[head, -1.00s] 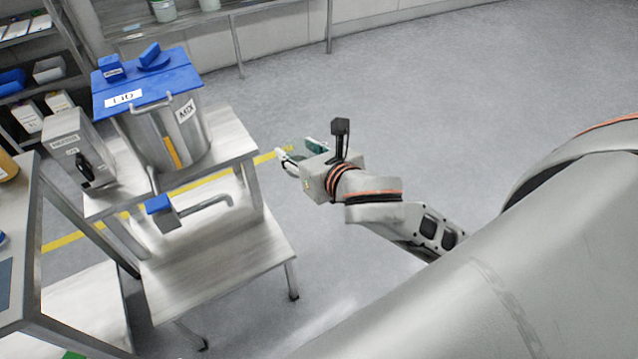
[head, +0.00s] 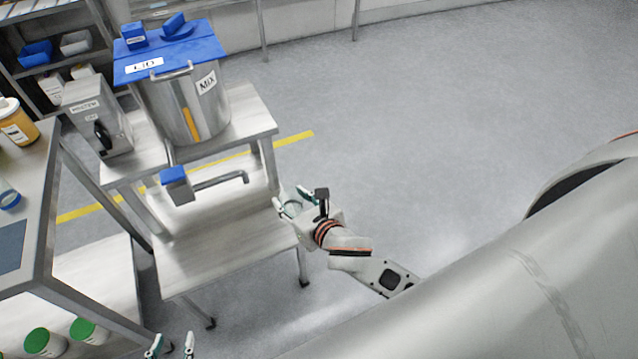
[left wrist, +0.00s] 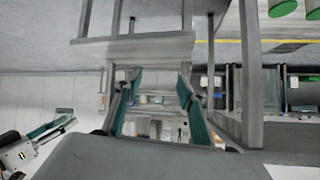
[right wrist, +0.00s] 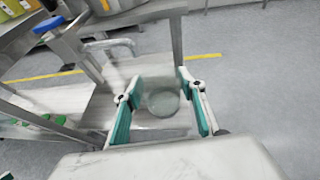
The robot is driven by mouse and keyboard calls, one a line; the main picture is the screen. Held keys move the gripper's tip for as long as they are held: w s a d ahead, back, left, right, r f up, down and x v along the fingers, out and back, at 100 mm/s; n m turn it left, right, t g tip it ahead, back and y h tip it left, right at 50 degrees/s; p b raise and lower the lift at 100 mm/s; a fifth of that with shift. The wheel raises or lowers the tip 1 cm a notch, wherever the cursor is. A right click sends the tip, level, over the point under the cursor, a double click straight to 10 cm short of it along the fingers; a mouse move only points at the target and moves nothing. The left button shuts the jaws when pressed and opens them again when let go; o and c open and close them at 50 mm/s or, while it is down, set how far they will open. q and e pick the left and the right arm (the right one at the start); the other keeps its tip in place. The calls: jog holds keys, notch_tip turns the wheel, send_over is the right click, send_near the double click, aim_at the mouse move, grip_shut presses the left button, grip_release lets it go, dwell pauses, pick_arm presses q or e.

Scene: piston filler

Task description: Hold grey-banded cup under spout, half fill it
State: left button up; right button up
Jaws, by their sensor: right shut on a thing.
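My right gripper (head: 291,203) is shut on a clear cup (right wrist: 162,103), which sits between its teal fingers in the right wrist view. I cannot make out the colour of the cup's band. The bent metal spout (head: 222,181), with its blue-topped valve (head: 174,175), sticks out below the steel MIX vessel (head: 205,110). It also shows in the right wrist view (right wrist: 110,44). The cup is to the right of the spout's end in the head view, apart from it. My left gripper (head: 172,347) is at the bottom edge, its fingers apart and empty in the left wrist view (left wrist: 155,95).
A blue lid (head: 170,58) covers the vessel, beside a grey control box (head: 98,115). The stand's lower shelf (head: 215,245) is bare below the spout. The left table (head: 40,185) holds a blue-banded cup (head: 9,198) and an orange jar (head: 16,125). Green-lidded jars (head: 60,338) stand low left.

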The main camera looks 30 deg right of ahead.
jog(key=w+a+f+n+y+b, duration=0.2)
jog(key=w+a+f, duration=0.1)
jog(key=a+f, duration=0.65)
pick_arm(q)
jog(key=shift+s+d+f+b, duration=0.2)
jog(key=shift+f+b, duration=0.25)
jog(key=shift+f, duration=0.4)
jog(key=shift+s+d+f+b, duration=0.15)
jog(key=shift+f+b, duration=0.3)
jog(key=shift+f, duration=0.45)
jog(key=shift+s+d+f+b, duration=0.1)
jog(key=shift+d+f+b, duration=0.1)
jog(key=shift+f+b, duration=0.45)
pick_arm(e)
jog(key=w+d, duration=0.1)
jog(key=w, duration=1.1)
jog(key=shift+w+d+f+g, duration=0.2)
jog(key=shift+w+f+g, duration=0.05)
jog(key=shift+f+g, duration=0.15)
pick_arm(q)
jog(key=shift+f, duration=0.2)
jog(key=shift+f, duration=0.1)
